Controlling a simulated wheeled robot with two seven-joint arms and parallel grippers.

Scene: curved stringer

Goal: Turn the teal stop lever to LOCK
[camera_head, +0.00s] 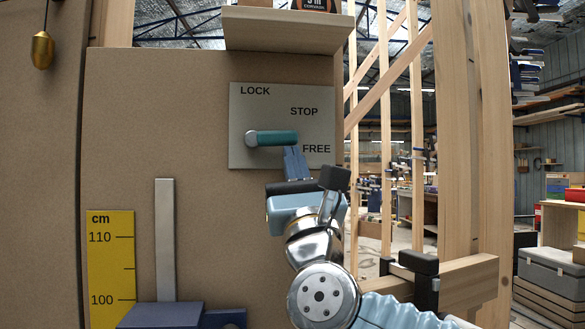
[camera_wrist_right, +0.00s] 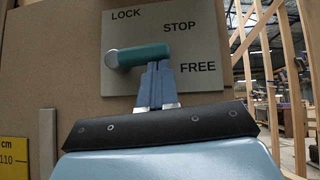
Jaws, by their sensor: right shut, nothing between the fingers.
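The teal stop lever (camera_head: 277,137) sits on a grey plate (camera_head: 247,102) marked LOCK at top left, STOP in the middle and FREE at lower right. It turns about a grey pivot at its left end. It points right and slightly upward, between the STOP and FREE labels. My right gripper (camera_head: 292,150) is shut and empty, with its blue fingertips just below the lever's right part. In the right wrist view the fingertips (camera_wrist_right: 157,66) appear right under the lever (camera_wrist_right: 145,55); whether they touch it I cannot tell. My left gripper is not in view.
A wooden shelf (camera_head: 283,30) juts out above the plate. A yellow cm scale (camera_head: 111,265) and a grey upright strip (camera_head: 165,240) are at lower left. A brass plumb bob (camera_head: 42,50) hangs at upper left. Timber studs (camera_head: 460,120) stand to the right.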

